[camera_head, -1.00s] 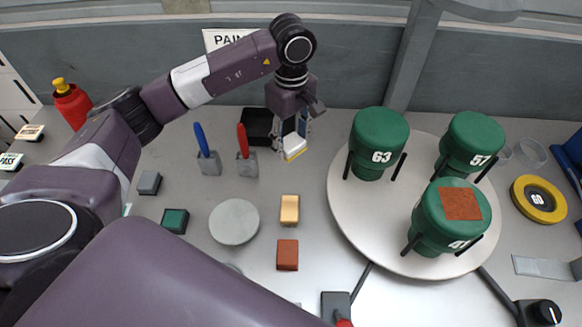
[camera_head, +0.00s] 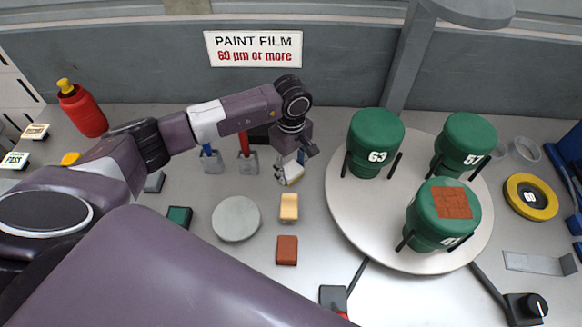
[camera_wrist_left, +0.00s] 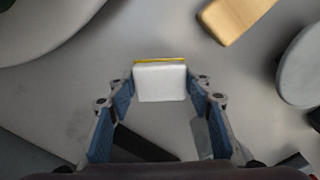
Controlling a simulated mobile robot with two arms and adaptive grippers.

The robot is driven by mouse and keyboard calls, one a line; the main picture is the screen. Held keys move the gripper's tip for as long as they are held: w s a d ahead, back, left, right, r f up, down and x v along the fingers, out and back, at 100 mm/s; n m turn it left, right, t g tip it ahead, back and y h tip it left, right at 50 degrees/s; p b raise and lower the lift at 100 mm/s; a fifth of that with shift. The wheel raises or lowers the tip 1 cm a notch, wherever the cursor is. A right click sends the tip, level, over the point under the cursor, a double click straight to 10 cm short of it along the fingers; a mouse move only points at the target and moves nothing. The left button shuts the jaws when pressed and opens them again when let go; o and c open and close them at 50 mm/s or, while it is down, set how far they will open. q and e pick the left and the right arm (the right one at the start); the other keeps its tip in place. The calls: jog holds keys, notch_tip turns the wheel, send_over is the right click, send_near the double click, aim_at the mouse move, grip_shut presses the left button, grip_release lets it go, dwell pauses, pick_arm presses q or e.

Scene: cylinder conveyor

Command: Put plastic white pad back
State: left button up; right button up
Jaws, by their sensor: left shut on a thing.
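My left gripper (camera_head: 288,174) is shut on the white pad (camera_head: 294,171), which has a yellow layer along one edge. In the left wrist view the white pad (camera_wrist_left: 160,84) sits between the two fingertips, its yellow edge on the far side. In the head view it is just behind the tan block (camera_head: 289,207); I cannot tell its exact height above the table. A dark tray (camera_head: 259,135) behind my left arm is mostly hidden. My right gripper is not in view.
A rust-red block (camera_head: 287,250), a grey disc (camera_head: 236,219) and a dark-green-topped block (camera_head: 179,217) lie nearby. Blue and red tools stand in grey holders (camera_head: 247,163) behind my arm. A white turntable (camera_head: 345,225) with green cylinders (camera_head: 375,143) is at right.

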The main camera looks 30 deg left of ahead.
aim_at(291, 170)
pick_arm(q)
jog(key=shift+f+b, duration=0.25)
jog(key=shift+b, duration=0.05)
jog(key=o, duration=1.2)
jog(key=shift+r, duration=0.1)
jog(key=shift+o, duration=0.2)
jog(key=shift+r+p, duration=0.15)
jog(key=shift+p, duration=0.15)
jog(key=shift+r, duration=0.25)
notch_tip(291, 170, up, 12)
jog(key=b, duration=0.4)
jog(key=shift+f, duration=0.2)
